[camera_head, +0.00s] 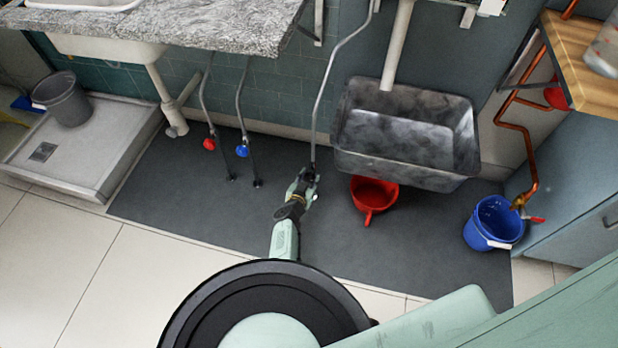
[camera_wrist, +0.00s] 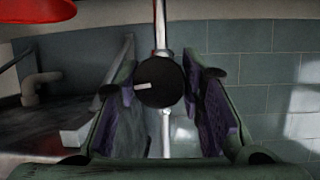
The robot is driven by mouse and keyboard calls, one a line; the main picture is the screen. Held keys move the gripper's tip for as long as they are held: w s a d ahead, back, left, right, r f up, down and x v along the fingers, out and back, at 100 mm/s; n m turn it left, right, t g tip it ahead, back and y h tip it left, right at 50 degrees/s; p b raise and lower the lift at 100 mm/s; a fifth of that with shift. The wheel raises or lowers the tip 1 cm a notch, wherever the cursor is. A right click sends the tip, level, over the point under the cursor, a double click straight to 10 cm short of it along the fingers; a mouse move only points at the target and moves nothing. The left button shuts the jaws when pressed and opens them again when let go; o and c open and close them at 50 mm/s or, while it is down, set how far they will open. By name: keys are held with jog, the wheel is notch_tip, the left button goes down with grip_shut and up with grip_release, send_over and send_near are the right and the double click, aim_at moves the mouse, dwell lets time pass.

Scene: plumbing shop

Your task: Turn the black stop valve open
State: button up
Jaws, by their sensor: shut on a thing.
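The black stop valve (camera_wrist: 162,86) has a round dark knob with a white mark that points left in the wrist view. It sits on a vertical metal pipe (camera_wrist: 160,25). My gripper (camera_head: 303,183) is shut on the knob, with one finger on each side of it. In the head view the valve (camera_head: 309,173) is small and partly hidden by my gripper, at the lower end of the grey pipe (camera_head: 317,120). Exact finger contact is hard to see.
A red valve (camera_head: 209,144) and a blue valve (camera_head: 242,151) are on pipes to the left. A blue bucket (camera_head: 480,235) is farther right. The dark mat (camera_head: 190,200) is mostly clear.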

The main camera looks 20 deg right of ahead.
jog(key=shift+n+g+h+p, duration=0.35)
jog(key=shift+n+h, duration=0.45)
jog(key=shift+n, duration=0.3)
jog(key=n, duration=0.1)
jog(key=n+h+b, duration=0.1)
jog(key=shift+f+n+g+h+b, duration=0.2)
jog(key=shift+n+g+h+b, duration=0.05)
jog(key=shift+n+h+b, duration=0.05)
jog(key=n+h+b, duration=0.2)
jog(key=n+b, duration=0.2)
jog(key=shift+r+n+h+b, duration=0.1)
jog(key=shift+n+h+b, duration=0.5)
jog(key=shift+n+b, duration=0.55)
jog(key=shift+n, duration=0.35)
jog(key=o, duration=1.2)
jog(key=shift+r+p, duration=0.15)
jog(key=shift+p, duration=0.15)
